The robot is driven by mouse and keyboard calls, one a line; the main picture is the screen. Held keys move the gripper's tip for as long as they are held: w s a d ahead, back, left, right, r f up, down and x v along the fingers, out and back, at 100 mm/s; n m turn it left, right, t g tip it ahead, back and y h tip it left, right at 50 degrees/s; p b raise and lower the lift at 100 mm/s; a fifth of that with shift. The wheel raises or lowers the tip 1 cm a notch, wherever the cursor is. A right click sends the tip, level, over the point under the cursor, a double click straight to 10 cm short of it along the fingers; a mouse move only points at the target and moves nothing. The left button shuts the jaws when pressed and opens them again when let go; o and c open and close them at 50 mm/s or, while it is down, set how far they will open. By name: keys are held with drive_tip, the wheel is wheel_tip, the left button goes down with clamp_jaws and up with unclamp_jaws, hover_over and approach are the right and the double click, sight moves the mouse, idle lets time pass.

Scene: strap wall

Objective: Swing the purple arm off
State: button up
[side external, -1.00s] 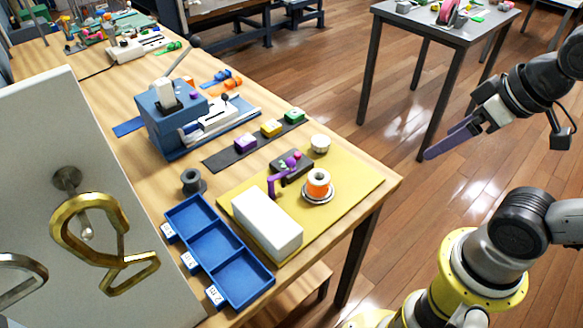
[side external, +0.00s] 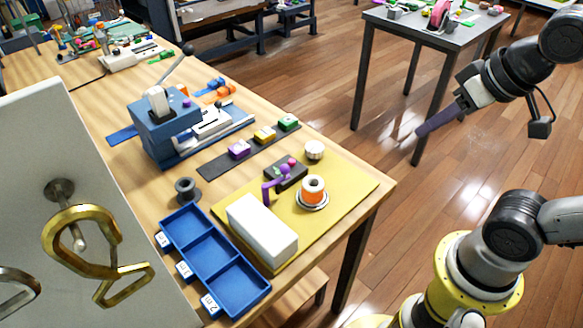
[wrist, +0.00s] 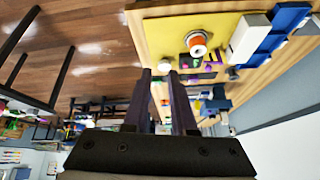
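The purple arm (side external: 276,183) is a small bent bar on a dark block (side external: 291,174) on the yellow mat (side external: 345,188). One end is at the block, near a pink-red knob; the other reaches left toward the white box (side external: 262,229). The orange spool (side external: 312,187) stands beside it in a silver dish, apart from the bar. My gripper (side external: 420,131) is in the air off the right of the bench, well away from the purple arm. In the wrist view its two fingers (wrist: 160,75) are apart with nothing between them. The purple arm is too small there to make out clearly.
A blue three-part tray (side external: 213,246) and a dark spool (side external: 187,190) lie left of the mat. A strip (side external: 213,162) with coloured blocks and a blue lever press (side external: 160,125) stand behind. Air between gripper and mat is clear.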

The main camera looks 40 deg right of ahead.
drive_tip(key=w, duration=0.1)
drive_tip(key=w+a, duration=0.1)
drive_tip(key=w, duration=0.1)
drive_tip(key=w+r, duration=0.1)
drive_tip(key=shift+w+a, duration=0.15)
drive_tip(key=shift+a, duration=0.25)
clamp_jaws()
drive_tip(key=w+a+f+n+g, duration=0.1)
drive_tip(key=w+a+f, duration=0.1)
drive_tip(key=a, duration=0.4)
drive_tip(key=w+a+f+n+g, duration=0.1)
drive_tip(key=w+a+f, duration=0.1)
drive_tip(key=w+a, duration=0.3)
drive_tip(key=shift+w+a+f+g, duration=0.15)
drive_tip(key=shift+a+f+g, duration=0.15)
drive_tip(key=shift+a+f, duration=0.15)
